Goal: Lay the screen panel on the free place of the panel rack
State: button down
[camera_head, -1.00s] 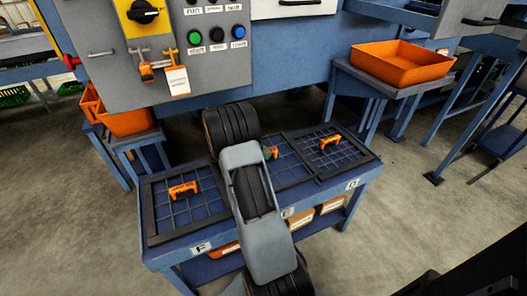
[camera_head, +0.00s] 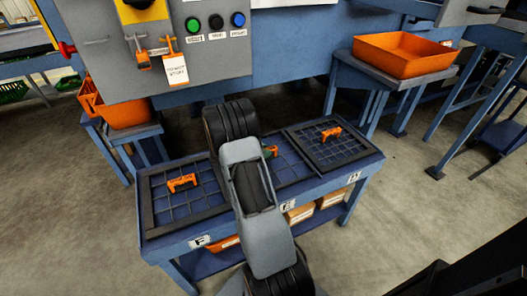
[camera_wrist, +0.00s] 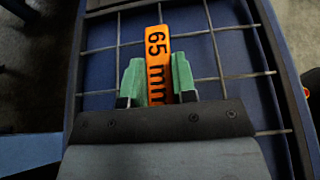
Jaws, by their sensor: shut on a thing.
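The panel rack (camera_head: 180,243) is a blue bench with panels side by side on top. My gripper (camera_wrist: 157,82), with green fingertips, is shut on the orange handle of the screen panel (camera_wrist: 97,44); the handle is marked "65 mm". In the head view my gripper (camera_head: 269,152) is at the middle place, and the held panel (camera_head: 290,168) is partly hidden behind my arm. It looks level with the rack top; I cannot tell whether it touches. A left panel (camera_head: 159,208) and a right panel (camera_head: 345,151), both with orange handles, lie in the outer places.
A control cabinet (camera_head: 215,68) with buttons and hanging orange tags stands behind the rack. An orange tray (camera_head: 400,57) sits on a blue stand at the right. Orange bins (camera_head: 125,115) stand at the left. The floor right of the rack is clear.

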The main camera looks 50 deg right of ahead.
jog(key=shift+f+b, duration=0.35)
jog(key=shift+f, duration=0.15)
jog(key=c, duration=0.8)
grip_release()
jog(key=shift+c, duration=0.2)
jog(key=shift+a, duration=0.1)
jog(key=p+v, duration=0.2)
jog(key=v, duration=1.1)
jog(key=shift+w+a+r, duration=0.1)
jog(key=shift+w+a, duration=0.05)
jog(key=shift+a, duration=0.15)
